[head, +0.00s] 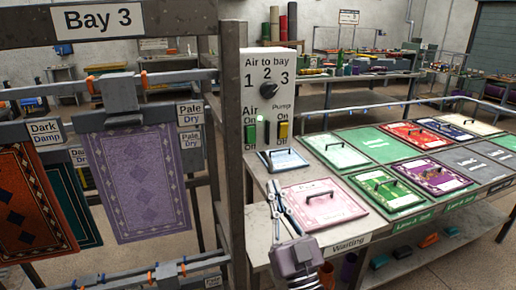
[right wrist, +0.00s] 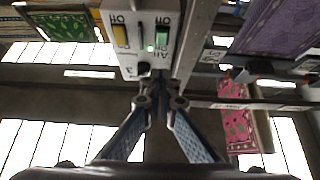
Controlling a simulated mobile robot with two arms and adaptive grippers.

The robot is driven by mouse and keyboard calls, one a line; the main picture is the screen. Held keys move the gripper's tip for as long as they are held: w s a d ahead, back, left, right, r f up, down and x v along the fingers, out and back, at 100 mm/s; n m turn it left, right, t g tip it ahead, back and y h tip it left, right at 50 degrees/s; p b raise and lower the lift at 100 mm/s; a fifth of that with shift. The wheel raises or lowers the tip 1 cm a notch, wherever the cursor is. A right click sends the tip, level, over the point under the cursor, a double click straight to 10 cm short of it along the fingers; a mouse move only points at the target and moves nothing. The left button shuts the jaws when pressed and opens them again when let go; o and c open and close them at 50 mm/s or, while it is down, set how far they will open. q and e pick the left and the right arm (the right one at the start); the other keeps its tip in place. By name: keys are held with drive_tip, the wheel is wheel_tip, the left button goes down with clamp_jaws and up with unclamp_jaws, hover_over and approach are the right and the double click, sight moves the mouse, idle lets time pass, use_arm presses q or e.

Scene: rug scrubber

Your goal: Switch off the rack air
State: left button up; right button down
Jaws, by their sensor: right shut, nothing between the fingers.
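The white control panel (head: 267,75) is fixed to the right post of the Bay 3 rack (head: 231,150). It carries a dark "Air to bay" knob (head: 268,89) with 1, 2 and 3 around it. Below are a green Air switch (head: 250,133) and a yellow Pump switch (head: 283,131), each with "On" printed above. A small light (head: 252,113) glows by the Air label. My right gripper (head: 272,186) is shut and empty, below and in front of the panel. In the right wrist view the green switch (right wrist: 162,38) is upside down, just beyond the fingertips (right wrist: 157,90). My left gripper is out of view.
Rugs hang in the rack left of the panel, including a purple one (head: 140,180). A table (head: 262,240) with several rug samples with handles lies right of my right gripper. The rack post stands close to the panel's left side.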

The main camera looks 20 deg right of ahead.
sight(253, 142)
drive_tip(key=shift+w+f+p+x, duration=0.35)
drive_tip(key=shift+p+x, duration=0.35)
drive_tip(key=shift+x, duration=1.45)
drive_tip(key=shift+w+f+p+x, duration=0.25)
drive_tip(key=shift+f+p+x, duration=0.35)
drive_tip(key=shift+x, duration=1.55)
drive_tip(key=shift+w+f+p+x, duration=0.3)
drive_tip(key=shift+p+x, duration=0.45)
drive_tip(key=shift+x, duration=1.4)
drive_tip(key=shift+s, duration=0.1)
drive_tip(key=w+f+t+b, duration=0.1)
drive_tip(key=b, duration=0.4)
drive_tip(key=shift+f, duration=0.1)
drive_tip(key=shift+r+p, duration=0.4)
drive_tip(key=shift+p, duration=0.05)
drive_tip(key=shift+s+f, duration=0.1)
drive_tip(key=shift+s, duration=0.05)
